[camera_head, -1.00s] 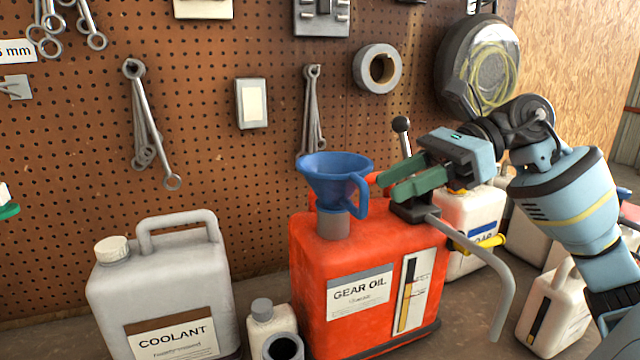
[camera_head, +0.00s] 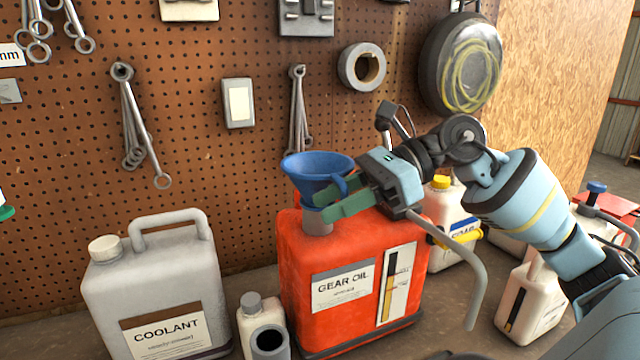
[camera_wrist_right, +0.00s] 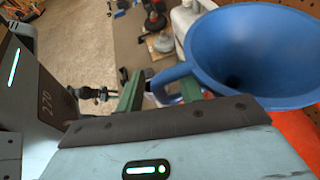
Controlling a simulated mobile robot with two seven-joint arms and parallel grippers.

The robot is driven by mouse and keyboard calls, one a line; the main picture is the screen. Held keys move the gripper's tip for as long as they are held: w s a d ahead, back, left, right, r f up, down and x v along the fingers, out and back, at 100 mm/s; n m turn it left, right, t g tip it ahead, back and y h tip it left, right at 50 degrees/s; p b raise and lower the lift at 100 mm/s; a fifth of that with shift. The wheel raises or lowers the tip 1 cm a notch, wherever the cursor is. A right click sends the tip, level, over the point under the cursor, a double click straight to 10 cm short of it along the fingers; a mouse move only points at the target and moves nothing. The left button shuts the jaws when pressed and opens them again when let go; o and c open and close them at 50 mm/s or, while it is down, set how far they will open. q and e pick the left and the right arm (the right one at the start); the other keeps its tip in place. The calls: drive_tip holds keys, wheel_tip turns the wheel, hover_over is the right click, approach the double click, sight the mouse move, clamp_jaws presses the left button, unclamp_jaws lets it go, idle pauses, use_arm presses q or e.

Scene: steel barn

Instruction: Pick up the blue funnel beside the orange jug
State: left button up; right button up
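The blue funnel (camera_head: 316,170) sits upright, wide mouth up, on the grey neck (camera_head: 317,222) at the top of the orange jug (camera_head: 345,250) marked GEAR OIL. Its loop handle faces my right gripper (camera_head: 336,202). The green fingers are apart on either side of the handle, with the lower finger in front of the funnel's lower part. In the right wrist view, the funnel (camera_wrist_right: 245,50) fills the upper right and its handle (camera_wrist_right: 168,84) lies between the two open fingers. My left gripper is not seen.
A grey COOLANT jug (camera_head: 155,285) and a small white bottle (camera_head: 248,320) with a dark-mouthed grey cylinder (camera_head: 269,342) stand left of the orange jug. White containers (camera_head: 530,300) stand to the right. A pegboard (camera_head: 220,160) with hung tools rises close behind.

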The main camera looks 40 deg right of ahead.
drive_tip(key=shift+w+a+f, duration=0.15)
drive_tip(key=shift+a, duration=0.15)
drive_tip(key=shift+c, duration=0.4)
clamp_jaws()
